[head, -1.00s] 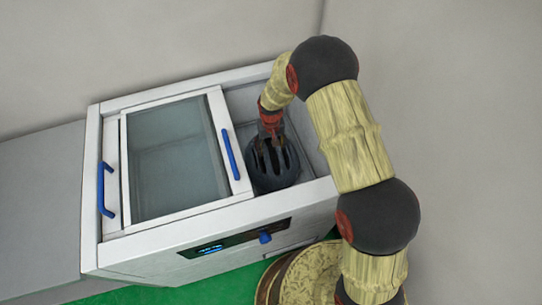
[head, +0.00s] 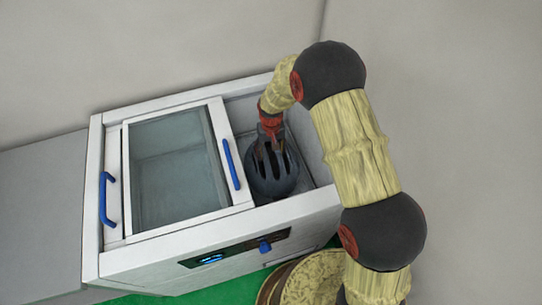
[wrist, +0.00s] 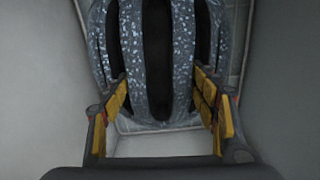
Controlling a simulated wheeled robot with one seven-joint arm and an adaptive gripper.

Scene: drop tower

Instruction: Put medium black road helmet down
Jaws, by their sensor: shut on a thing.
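The black road helmet (head: 272,178) is dark and speckled with long vents. It sits low inside the open right-hand section of the white chest (head: 262,222), between the glass lid and the right wall. My gripper (head: 270,146) reaches down into this section from above and is shut on the helmet. In the wrist view, the gripper (wrist: 163,105) has its yellow-padded fingers on either side of the helmet's ribs (wrist: 160,55). I cannot tell whether the helmet touches the section's floor.
The sliding glass lid (head: 170,165) with blue handles covers the chest's left part. The chest's front has a small display (head: 210,260) and a blue knob (head: 265,247). A grey surface (head: 40,200) adjoins on the left. The floor (head: 215,296) is green.

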